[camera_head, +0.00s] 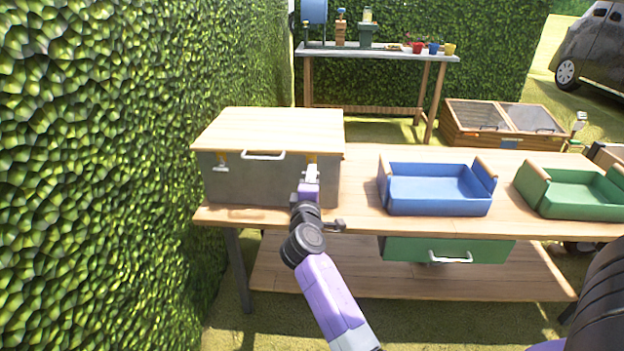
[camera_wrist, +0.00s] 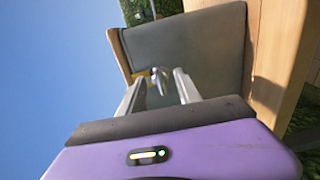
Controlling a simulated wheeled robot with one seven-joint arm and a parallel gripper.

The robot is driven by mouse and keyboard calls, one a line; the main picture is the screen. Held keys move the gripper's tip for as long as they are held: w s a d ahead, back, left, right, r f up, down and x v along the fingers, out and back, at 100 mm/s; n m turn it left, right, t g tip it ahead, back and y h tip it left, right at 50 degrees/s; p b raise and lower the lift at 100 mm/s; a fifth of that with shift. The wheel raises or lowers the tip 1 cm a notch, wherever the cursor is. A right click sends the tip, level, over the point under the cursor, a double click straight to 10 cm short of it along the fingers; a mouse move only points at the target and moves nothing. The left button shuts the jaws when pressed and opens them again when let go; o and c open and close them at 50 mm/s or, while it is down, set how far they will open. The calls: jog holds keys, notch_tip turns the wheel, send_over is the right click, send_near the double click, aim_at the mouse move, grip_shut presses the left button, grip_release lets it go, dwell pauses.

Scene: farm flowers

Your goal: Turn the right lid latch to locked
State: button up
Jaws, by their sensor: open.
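A grey box (camera_head: 245,183) with a wooden lid (camera_head: 270,128) stands at the left end of the table, its lid down. The right lid latch (camera_head: 312,157) is on the box's front, just under the lid edge, with a yellow part and a metal part. My gripper (camera_head: 312,174) is in front of it and partly hides it. In the wrist view, the latch (camera_wrist: 159,77) shows between the two spread fingers of my gripper (camera_wrist: 160,84). Whether a finger touches it, and how the latch is turned, I cannot tell.
The left latch (camera_head: 221,159) and a white handle (camera_head: 263,155) are also on the box front. A blue tray (camera_head: 437,203) and a green tray (camera_head: 575,207) stand to the right on the wooden table (camera_head: 358,210). A hedge (camera_head: 100,180) rises close on the left.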

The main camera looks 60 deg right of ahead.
jog(key=v, duration=0.7)
jog(key=shift+a+p, duration=0.15)
jog(key=shift+p, duration=0.15)
